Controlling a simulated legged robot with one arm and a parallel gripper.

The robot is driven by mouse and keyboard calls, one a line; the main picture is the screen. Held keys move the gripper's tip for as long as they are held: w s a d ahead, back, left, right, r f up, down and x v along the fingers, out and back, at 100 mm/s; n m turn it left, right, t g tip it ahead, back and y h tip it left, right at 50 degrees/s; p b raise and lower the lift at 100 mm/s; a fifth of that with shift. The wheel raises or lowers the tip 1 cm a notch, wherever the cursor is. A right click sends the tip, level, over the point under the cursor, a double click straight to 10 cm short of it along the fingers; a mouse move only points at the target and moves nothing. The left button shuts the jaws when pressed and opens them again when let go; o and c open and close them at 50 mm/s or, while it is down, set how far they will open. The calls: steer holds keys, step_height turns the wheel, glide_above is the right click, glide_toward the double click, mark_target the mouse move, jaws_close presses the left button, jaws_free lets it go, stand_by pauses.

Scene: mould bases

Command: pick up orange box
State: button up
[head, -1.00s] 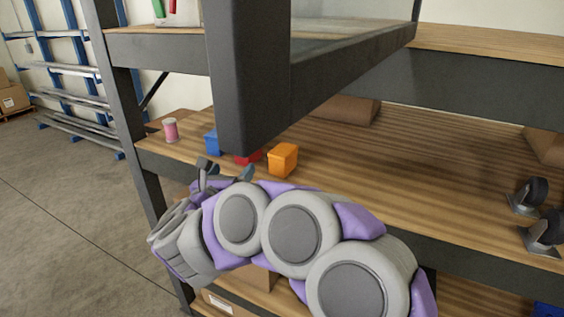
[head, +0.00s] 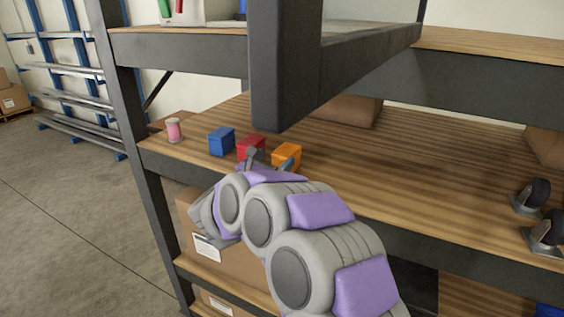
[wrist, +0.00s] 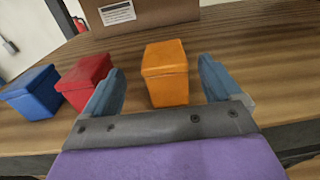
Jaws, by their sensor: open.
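The orange box (head: 287,155) stands on the wooden shelf, to the right of the red box (head: 251,147). In the wrist view the orange box (wrist: 166,74) stands upright between the two open fingers of my gripper (wrist: 160,85), with gaps on both sides. The gripper is empty. In the head view my gripper (head: 269,161) is at the shelf's front edge, its fingers near the red and orange boxes and partly covering them.
A blue box (head: 221,141) stands left of the red box, which is close to my left finger in the wrist view. A cardboard box (wrist: 140,14) lies behind. Casters (head: 530,196) sit at right.

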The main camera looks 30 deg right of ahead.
mark_target(284, 150)
steer(key=x, duration=0.6)
steer(key=shift+d+f, duration=0.3)
steer(key=shift+d, duration=0.1)
steer(key=shift+w+a+r, duration=0.1)
steer(key=shift+w+r, duration=0.1)
steer(key=shift+w, duration=0.05)
steer(key=shift+d, duration=0.25)
steer(key=shift+d+f, duration=0.1)
steer(key=shift+d, duration=0.3)
steer(key=c, duration=0.4)
steer(key=shift+a, duration=0.45)
steer(key=c, duration=0.8)
steer(key=shift+c, duration=0.7)
steer(key=shift+d, duration=0.15)
steer(key=shift+c, duration=0.2)
